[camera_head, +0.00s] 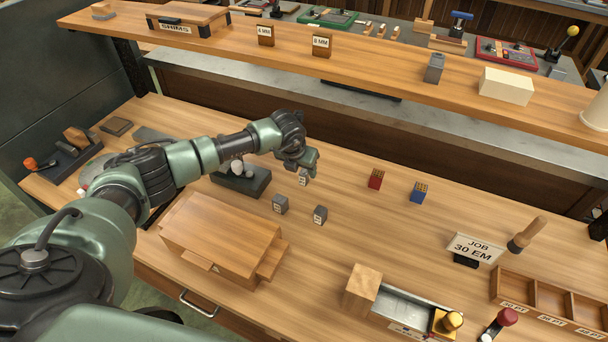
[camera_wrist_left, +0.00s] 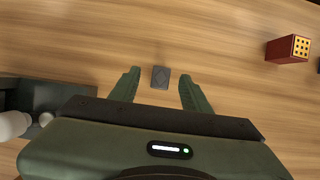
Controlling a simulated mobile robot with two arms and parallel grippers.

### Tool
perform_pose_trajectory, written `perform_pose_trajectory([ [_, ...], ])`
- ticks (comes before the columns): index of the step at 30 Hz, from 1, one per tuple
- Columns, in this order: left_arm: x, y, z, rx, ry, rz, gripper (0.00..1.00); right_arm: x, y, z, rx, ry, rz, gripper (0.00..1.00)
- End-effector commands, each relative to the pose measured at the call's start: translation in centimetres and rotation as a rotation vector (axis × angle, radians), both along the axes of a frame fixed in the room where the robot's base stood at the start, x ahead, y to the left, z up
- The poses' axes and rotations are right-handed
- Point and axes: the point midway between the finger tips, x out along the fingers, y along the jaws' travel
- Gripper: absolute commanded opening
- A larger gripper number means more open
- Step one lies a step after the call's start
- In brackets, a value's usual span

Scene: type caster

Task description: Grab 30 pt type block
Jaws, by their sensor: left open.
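Three small grey type blocks with pale label faces are on the wooden bench in the head view: one (camera_head: 303,178) at my left gripper, one (camera_head: 279,204) nearer, and one (camera_head: 320,215) to the right. Their labels are too small to read, so I cannot tell which is 30 pt. My left gripper (camera_head: 305,165) points down over the farthest block. In the left wrist view, a grey block (camera_wrist_left: 160,77) sits between the tips of the two open green fingers, with gaps on both sides. My right gripper is not in view.
A red block (camera_head: 375,179) and a blue block (camera_head: 417,192) stand to the right. A dark stand (camera_head: 242,182) with pale round parts is close left of the gripper. A wooden box (camera_head: 222,235), a "JOB 30 EM" sign (camera_head: 475,247) and a compartment tray (camera_head: 550,298) stand nearer.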

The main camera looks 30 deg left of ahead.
Motion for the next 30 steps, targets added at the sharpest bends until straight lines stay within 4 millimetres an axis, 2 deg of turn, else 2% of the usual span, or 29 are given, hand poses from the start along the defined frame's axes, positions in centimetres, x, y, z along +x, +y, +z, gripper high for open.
perform_pose_trajectory([
  [4, 0.36, -0.01, -0.99, 0.0, 0.0, -0.001, 0.47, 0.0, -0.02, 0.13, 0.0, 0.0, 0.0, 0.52],
  [11, 0.38, 0.0, -1.1, -0.001, 0.0, -0.001, 0.47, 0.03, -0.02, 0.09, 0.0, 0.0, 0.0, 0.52],
  [16, 0.38, -0.01, -1.09, -0.001, 0.0, -0.001, 0.0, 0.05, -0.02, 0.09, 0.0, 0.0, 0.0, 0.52],
  [30, 0.38, -0.02, -1.07, -0.001, 0.0, -0.001, 0.0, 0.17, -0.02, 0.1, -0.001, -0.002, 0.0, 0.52],
])
